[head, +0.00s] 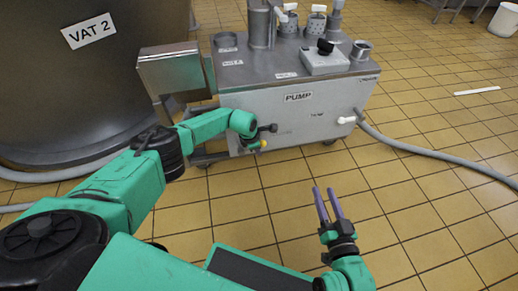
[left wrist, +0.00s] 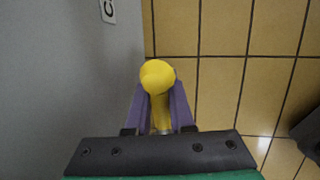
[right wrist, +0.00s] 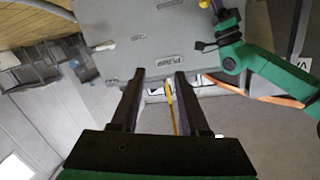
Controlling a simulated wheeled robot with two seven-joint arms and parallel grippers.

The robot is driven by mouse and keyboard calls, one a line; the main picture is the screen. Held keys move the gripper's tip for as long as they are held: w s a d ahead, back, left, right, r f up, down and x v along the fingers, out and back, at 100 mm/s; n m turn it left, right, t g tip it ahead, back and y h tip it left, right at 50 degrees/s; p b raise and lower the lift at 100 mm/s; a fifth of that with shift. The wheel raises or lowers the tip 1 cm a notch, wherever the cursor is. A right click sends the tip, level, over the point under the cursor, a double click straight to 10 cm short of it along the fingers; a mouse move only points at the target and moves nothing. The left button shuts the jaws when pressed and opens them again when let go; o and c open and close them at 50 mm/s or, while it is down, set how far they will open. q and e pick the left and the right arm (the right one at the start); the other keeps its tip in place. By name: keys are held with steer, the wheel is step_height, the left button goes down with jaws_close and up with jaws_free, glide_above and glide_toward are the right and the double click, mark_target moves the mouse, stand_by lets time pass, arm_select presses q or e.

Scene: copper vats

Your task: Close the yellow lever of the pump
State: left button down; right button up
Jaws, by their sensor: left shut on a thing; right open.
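The grey metal pump (head: 290,115) stands behind the grippers, with its PUMP label on the front face. Its yellow lever (head: 263,144) shows as a small yellow piece low at the left of that face. In the left wrist view the lever (left wrist: 157,85) has a rounded yellow end between the two purple fingers. My left gripper (left wrist: 157,112) is shut on the lever, beside the grey pump wall. The lever's far end is hidden. My right gripper (head: 328,205) is open and empty over the tiled floor, in front of the pump, fingers apart.
A large vat (head: 80,90) labelled VAT 2 stands at the left, close to my left arm.

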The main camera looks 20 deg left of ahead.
steer(key=w+d+r+t+y+b, duration=0.1)
steer(key=w+r+t, duration=0.2)
steer(key=r, duration=0.4)
steer(key=w+r+t+b, duration=0.1)
steer(key=w+r+t, duration=0.15)
steer(key=r, duration=0.45)
arm_select(q)
steer(key=shift+s+a+f+g+y+b, duration=0.15)
steer(key=shift+f+g+y+b, duration=0.4)
steer(key=shift+f+g+y, duration=0.5)
arm_select(e)
step_height(320, 180, up, 18)
steer(key=s+d+n+t+y, duration=0.1)
steer(key=d+n+t+y, duration=0.1)
steer(key=t+y, duration=0.1)
steer(key=shift+s+d+n+t, duration=0.3)
steer(key=shift+t, duration=0.55)
arm_select(q)
steer(key=shift+r+t, duration=0.2)
steer(key=shift+t, duration=0.05)
steer(key=c, duration=0.8)
jaws_free()
arm_select(e)
steer(key=shift+w+f, duration=0.1)
arm_select(q)
steer(key=shift+a, duration=0.1)
steer(key=shift+r, duration=0.1)
